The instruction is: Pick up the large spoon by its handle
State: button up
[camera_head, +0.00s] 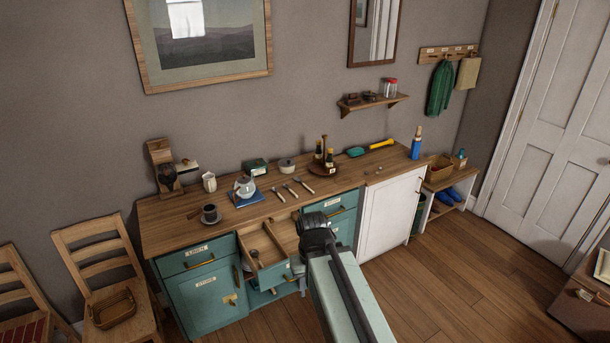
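Several small utensils lie in a row on the wooden counter (235,212), in front of the dark round tray. They are a left utensil (278,195), a middle utensil (291,190) and a right utensil (304,186). They are too small to tell which, if any, is the large spoon. My arm reaches up from the bottom of the view, and its dark end (316,226) is in front of the counter's edge, apart from the utensils. I cannot make out gripper fingers or anything held.
An open drawer (262,242) juts out left of my arm. A cup (210,214), a teapot (245,187) and a bottle tray (323,170) stand on the counter. A yellow-handled tool (381,144) lies at the back. Chairs (105,255) are at left; floor is open at right.

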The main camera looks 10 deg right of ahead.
aim_at(295, 178)
jog(key=z, duration=0.45)
jog(key=i, duration=2.25)
jog(key=u, duration=2.2)
